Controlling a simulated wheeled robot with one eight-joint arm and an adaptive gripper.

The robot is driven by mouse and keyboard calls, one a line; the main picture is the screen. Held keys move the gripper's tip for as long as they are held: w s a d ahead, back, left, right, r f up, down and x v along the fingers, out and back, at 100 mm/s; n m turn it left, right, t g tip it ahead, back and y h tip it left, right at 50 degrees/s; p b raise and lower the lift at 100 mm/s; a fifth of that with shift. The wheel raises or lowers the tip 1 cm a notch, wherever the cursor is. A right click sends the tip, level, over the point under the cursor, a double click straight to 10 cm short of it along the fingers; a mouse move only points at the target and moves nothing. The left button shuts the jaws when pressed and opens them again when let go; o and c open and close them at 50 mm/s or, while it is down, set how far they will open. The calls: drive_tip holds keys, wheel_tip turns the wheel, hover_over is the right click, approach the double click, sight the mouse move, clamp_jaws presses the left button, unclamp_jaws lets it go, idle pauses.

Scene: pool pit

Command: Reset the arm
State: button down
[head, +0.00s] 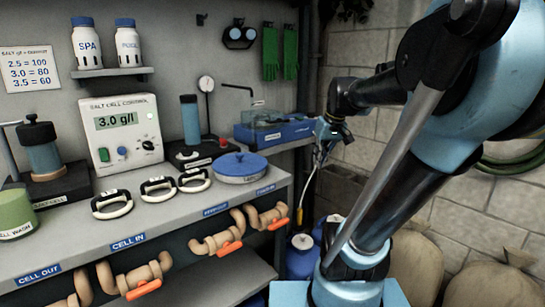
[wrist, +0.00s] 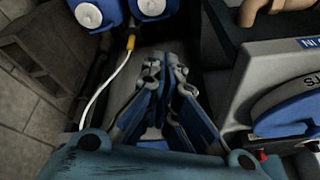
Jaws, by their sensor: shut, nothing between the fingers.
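My arm rises at the right of the head view and folds over to the left. My gripper (head: 319,156) hangs beyond the right end of the bench, fingers pointing down, partly small and dark in that view. In the wrist view my gripper (wrist: 172,62) shows its blue and grey fingers drawn together, with nothing held. It is apart from the bench and the things on it.
The bench (head: 165,226) holds a salt cell control box (head: 122,132), a round blue-lidded container (head: 240,166) and several black-and-white rings. Pipes with orange handles (head: 143,289) line its front. Blue containers (head: 300,256) and sacks (head: 418,265) stand right of it, by the wall.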

drive_tip(key=s+d+f+m+g+h, duration=0.1)
drive_tip(key=s+d+f+m+h, duration=0.1)
drive_tip(key=s+f, duration=1.3)
drive_tip(key=shift+s+d+f+m, duration=0.35)
drive_tip(key=shift+s+d+m, duration=0.05)
drive_tip(key=shift+s+m, duration=0.1)
